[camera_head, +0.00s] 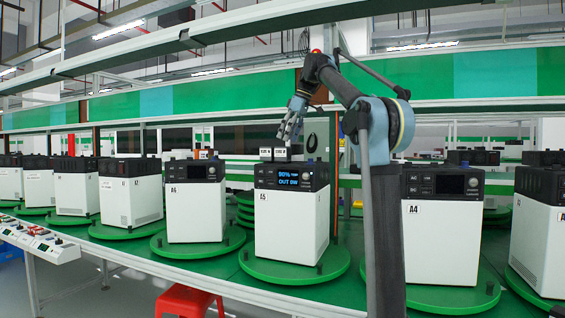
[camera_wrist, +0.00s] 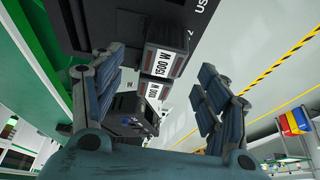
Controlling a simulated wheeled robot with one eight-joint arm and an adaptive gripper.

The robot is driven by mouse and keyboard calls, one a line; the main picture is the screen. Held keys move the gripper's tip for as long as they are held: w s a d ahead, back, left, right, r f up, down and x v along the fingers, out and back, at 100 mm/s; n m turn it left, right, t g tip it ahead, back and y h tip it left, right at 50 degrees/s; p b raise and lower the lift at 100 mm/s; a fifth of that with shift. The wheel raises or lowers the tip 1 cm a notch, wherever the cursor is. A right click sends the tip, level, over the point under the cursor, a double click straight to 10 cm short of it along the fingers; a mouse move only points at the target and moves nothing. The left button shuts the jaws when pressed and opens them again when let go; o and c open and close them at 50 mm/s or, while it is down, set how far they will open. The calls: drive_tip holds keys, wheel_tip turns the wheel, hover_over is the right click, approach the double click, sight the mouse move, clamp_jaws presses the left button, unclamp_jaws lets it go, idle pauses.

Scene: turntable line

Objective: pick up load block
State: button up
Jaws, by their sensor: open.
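Two small load blocks, dark with white label bands, sit side by side on top of the unit marked A5 (camera_head: 285,220): a left one (camera_head: 265,154) and a right one (camera_head: 281,155) in the head view. In the wrist view, the nearer block (camera_wrist: 163,62) has a label that seems to read 1500 W, inverted. The other block (camera_wrist: 153,90) sits beyond it with a smaller-looking label. My gripper (camera_head: 288,132) is just above the right block. In the wrist view my gripper (camera_wrist: 160,68) has its fingers spread on both sides of the blocks, holding nothing.
A5 stands on a green turntable (camera_head: 258,272), its screen lit with 90%. Units A6 (camera_head: 195,210) and A4 (camera_head: 437,240) stand on either side along the green line. A green-panelled shelf (camera_head: 215,94) runs behind. A red stool (camera_head: 188,301) is in front.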

sight(283, 148)
drive_tip(key=shift+x, duration=3)
drive_tip(key=shift+s, duration=0.1)
drive_tip(key=c, duration=1.6)
drive_tip(key=shift+o, duration=0.2)
wheel_tip(283, 148, up, 9)
drive_tip(key=shift+r, duration=0.5)
